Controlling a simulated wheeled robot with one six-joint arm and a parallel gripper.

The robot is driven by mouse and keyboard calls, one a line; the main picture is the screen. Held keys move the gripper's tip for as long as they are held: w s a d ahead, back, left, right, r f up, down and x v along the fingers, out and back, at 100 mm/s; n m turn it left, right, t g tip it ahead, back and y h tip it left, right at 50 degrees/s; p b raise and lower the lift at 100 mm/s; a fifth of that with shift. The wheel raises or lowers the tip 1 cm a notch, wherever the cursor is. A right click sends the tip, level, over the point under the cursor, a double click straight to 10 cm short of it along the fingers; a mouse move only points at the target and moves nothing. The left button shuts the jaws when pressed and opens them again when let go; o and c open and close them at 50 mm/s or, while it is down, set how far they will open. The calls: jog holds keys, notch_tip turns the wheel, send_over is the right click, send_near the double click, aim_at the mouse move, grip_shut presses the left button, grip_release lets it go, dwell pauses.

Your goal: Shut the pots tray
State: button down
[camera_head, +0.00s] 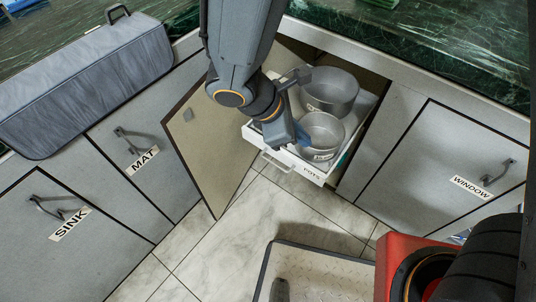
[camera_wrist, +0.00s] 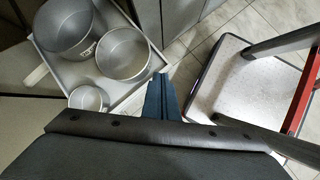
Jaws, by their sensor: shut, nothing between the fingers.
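The pots tray (camera_head: 324,178) is a white pull-out tray with a POTS label on its front, standing out of the cabinet opening. It holds a large grey pot (camera_head: 331,92) at the back and a smaller one (camera_head: 323,130) in front. The wrist view shows the tray (camera_wrist: 82,74) with both pots and a small pan (camera_wrist: 88,98). A handle (camera_head: 274,161) is on the tray's front. My gripper (camera_head: 303,138) is shut and empty, over the front of the tray. Its blue fingers (camera_wrist: 158,98) appear by the tray's front edge in the wrist view; contact cannot be told.
A beige cabinet door (camera_head: 208,145) stands open left of the tray. Closed doors labelled MAT (camera_head: 142,160), SINK (camera_head: 69,225) and WINDOW (camera_head: 468,187) flank it.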

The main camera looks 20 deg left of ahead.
jog(key=s+a+f+n+t+y+b, duration=0.1)
jog(key=s+a+f+n+t+b, duration=0.15)
jog(key=a+f+n, duration=0.35)
jog(key=s+a+f+n+t+y+b, duration=0.1)
jog(key=s+a+f+n+t+b, duration=0.2)
jog(key=a, duration=0.5)
jog(key=w+r+b+x, duration=0.1)
jog(key=b+x, duration=0.3)
jog(key=x, duration=1)
jog(key=shift+w+n+g, duration=0.35)
jog(key=shift+w+n, duration=0.05)
jog(key=shift+w, duration=0.1)
jog(key=shift+w+d+r, duration=0.1)
jog(key=shift+r, duration=0.05)
